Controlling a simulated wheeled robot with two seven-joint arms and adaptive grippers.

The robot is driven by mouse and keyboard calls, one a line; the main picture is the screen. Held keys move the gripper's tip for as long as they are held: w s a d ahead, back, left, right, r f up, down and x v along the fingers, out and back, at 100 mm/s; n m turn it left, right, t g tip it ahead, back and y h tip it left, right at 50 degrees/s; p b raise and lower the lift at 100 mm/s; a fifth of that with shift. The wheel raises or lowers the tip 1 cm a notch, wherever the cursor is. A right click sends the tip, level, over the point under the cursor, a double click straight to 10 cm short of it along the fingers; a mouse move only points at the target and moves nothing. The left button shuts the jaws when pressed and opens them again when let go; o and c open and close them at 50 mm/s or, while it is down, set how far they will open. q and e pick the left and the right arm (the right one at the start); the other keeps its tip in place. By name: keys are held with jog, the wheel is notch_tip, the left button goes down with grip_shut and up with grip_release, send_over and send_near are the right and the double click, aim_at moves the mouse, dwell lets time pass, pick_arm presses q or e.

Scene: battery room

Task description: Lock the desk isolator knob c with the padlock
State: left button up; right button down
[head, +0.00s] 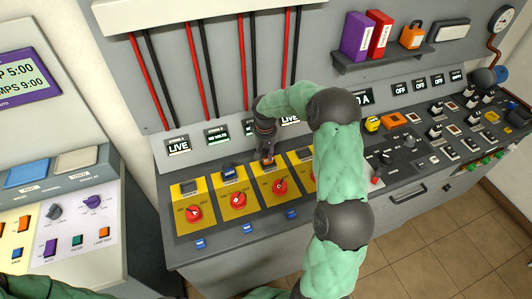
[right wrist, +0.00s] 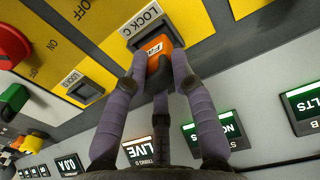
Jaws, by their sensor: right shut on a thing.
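Knob C (head: 280,187) is a red rotary knob on the third yellow plate from the left. My right gripper (head: 266,152) is over the upper part of that plate, above the knob. In the right wrist view it (right wrist: 158,78) is shut on an orange padlock (right wrist: 155,46) with partly covered lettering. The padlock is at the recess (right wrist: 138,22) labelled LOCK C. Whether it is seated there cannot be told, as the fingers hide part of it. My left gripper is out of view.
Knobs A (head: 194,212) and B (head: 238,200) stand to the left, with a blue block (head: 228,172) above B. The lock D recess (right wrist: 82,88) is beside C. My right forearm covers much of plate D. A shelf (head: 400,52) with binders is above.

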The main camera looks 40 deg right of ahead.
aim_at(265, 153)
jog(key=shift+f+b, duration=0.35)
jog(key=shift+f, duration=0.25)
dwell(0.5)
jog(key=c, duration=1.3)
grip_release()
jog(key=shift+a+r+p, duration=0.2)
jog(key=shift+r+p, duration=3.25)
jog(key=shift+r, duration=2.05)
